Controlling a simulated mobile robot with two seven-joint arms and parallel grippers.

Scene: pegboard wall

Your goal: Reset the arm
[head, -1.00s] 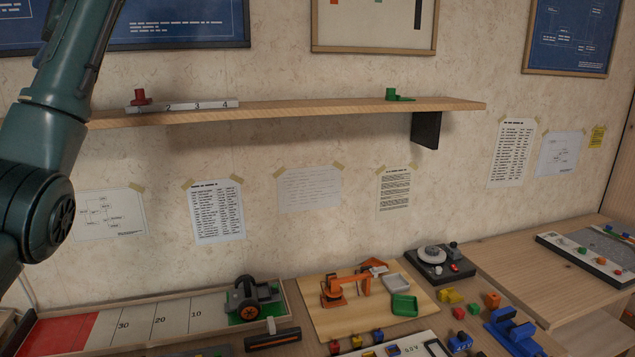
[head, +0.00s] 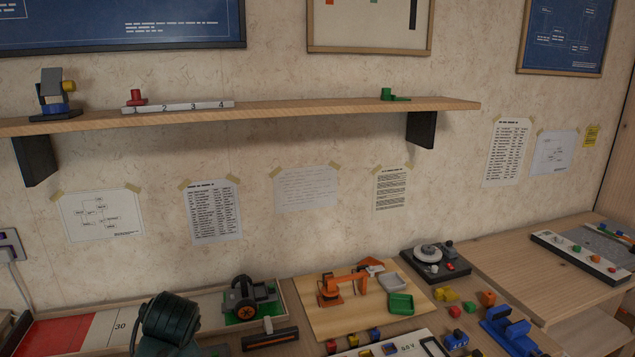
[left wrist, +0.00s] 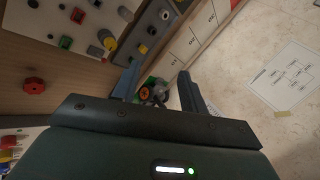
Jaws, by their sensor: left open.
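My left arm (head: 168,322) shows at the bottom of the head view as a dark green link low over the bench; its gripper is not visible there. In the left wrist view my left gripper (left wrist: 158,85) has its two fingers apart with nothing held between them. Beyond the fingers, apart from them, is a small wheeled model with an orange wheel (left wrist: 145,94); it also shows in the head view (head: 248,300). A small orange model arm (head: 343,287) stands on a light wooden board (head: 322,318). My right gripper is not in view.
A wall shelf (head: 290,113) holds a blue-and-grey model (head: 56,95), a red piece (head: 135,97) and a green piece (head: 392,95). A numbered track (head: 100,328), a turntable-like device (head: 436,262) and several loose coloured blocks crowd the bench.

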